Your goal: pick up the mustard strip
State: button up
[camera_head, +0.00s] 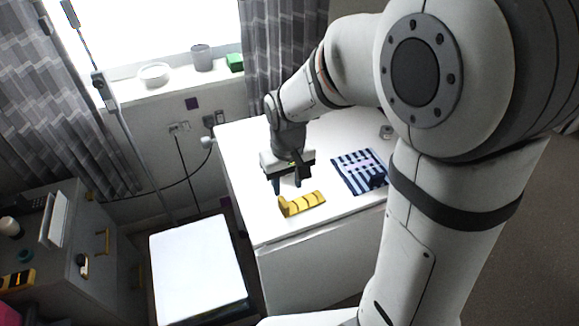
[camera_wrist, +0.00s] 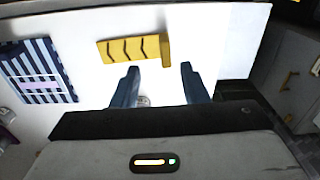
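The mustard strip (camera_head: 303,203) lies on the white table top near its front edge, a yellow piece with dark zigzag marks and a raised block at its left end. In the wrist view the strip (camera_wrist: 133,49) lies beyond my fingertips, with the raised block toward the right. My gripper (camera_head: 286,188) is above the table, just behind the strip in the head view. Its two blue fingers (camera_wrist: 160,68) are apart with nothing between them. The fingers do not appear to touch the strip.
A navy and white striped piece (camera_head: 358,170) lies on the table to the right, also in the wrist view (camera_wrist: 38,72). A small grey round object (camera_head: 386,131) stands at the back. A lower white surface (camera_head: 198,268) is left of the table. Table room around the strip is clear.

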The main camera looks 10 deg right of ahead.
aim_at(283, 202)
jog(key=shift+w+a+f, duration=0.3)
jog(key=shift+a+f, duration=0.35)
notch_tip(283, 202, down, 8)
jog(key=shift+s+d+r+p, duration=0.1)
jog(key=shift+d+r+p, duration=0.05)
jog(key=shift+r+p, duration=0.15)
jog(key=shift+c, duration=0.3)
grip_shut()
